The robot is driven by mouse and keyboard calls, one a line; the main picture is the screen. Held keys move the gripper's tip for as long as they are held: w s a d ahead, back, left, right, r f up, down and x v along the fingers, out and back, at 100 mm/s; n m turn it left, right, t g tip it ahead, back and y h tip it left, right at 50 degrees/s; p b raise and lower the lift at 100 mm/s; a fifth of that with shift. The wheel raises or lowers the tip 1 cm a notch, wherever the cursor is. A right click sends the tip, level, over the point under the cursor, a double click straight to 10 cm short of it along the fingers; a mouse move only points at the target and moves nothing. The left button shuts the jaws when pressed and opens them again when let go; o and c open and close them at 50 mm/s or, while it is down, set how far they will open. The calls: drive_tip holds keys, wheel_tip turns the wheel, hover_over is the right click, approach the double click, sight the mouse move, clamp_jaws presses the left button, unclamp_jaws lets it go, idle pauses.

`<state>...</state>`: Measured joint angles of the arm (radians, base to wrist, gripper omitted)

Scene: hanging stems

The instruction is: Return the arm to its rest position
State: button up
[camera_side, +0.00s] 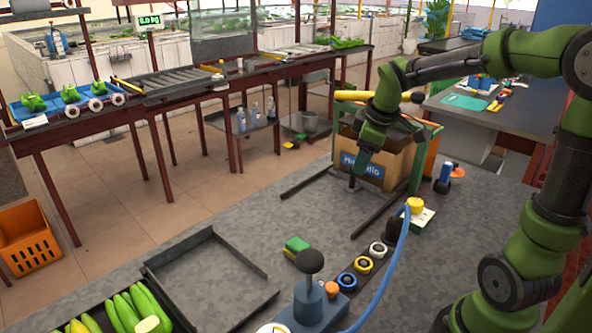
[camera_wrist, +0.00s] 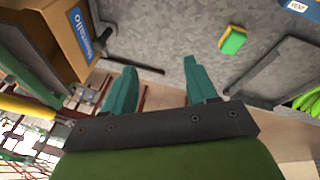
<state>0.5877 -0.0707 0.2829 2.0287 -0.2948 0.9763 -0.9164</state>
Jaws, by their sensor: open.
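My gripper (camera_side: 355,178) hangs down from my green arm at the right of the side view, in front of the cardboard box. In the wrist view my gripper (camera_wrist: 160,85) shows two teal fingers spread apart with nothing between them. The cardboard box (camera_side: 395,160) with a blue label stands on the grey worktop beyond my gripper, and it also shows at the upper left of the wrist view (camera_wrist: 45,30). I cannot tell whether the fingers touch the box.
A green and yellow sponge (camera_side: 297,245), tape rolls (camera_side: 362,265) and a blue device with a black knob (camera_side: 312,290) stand on the worktop. A black tray frame (camera_side: 215,270) and a crate of green bananas (camera_side: 125,312) are at the left.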

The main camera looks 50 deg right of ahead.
drive_tip(key=s+a+r+m+t+y, duration=0.2)
drive_tip(key=s+a+m+t+y, duration=0.1)
drive_tip(key=s+a+m, duration=0.5)
drive_tip(key=s+a, duration=0.3)
drive_tip(key=a, duration=0.4)
drive_tip(key=shift+s+r+t+y, duration=0.3)
drive_tip(key=shift+s+r, duration=0.1)
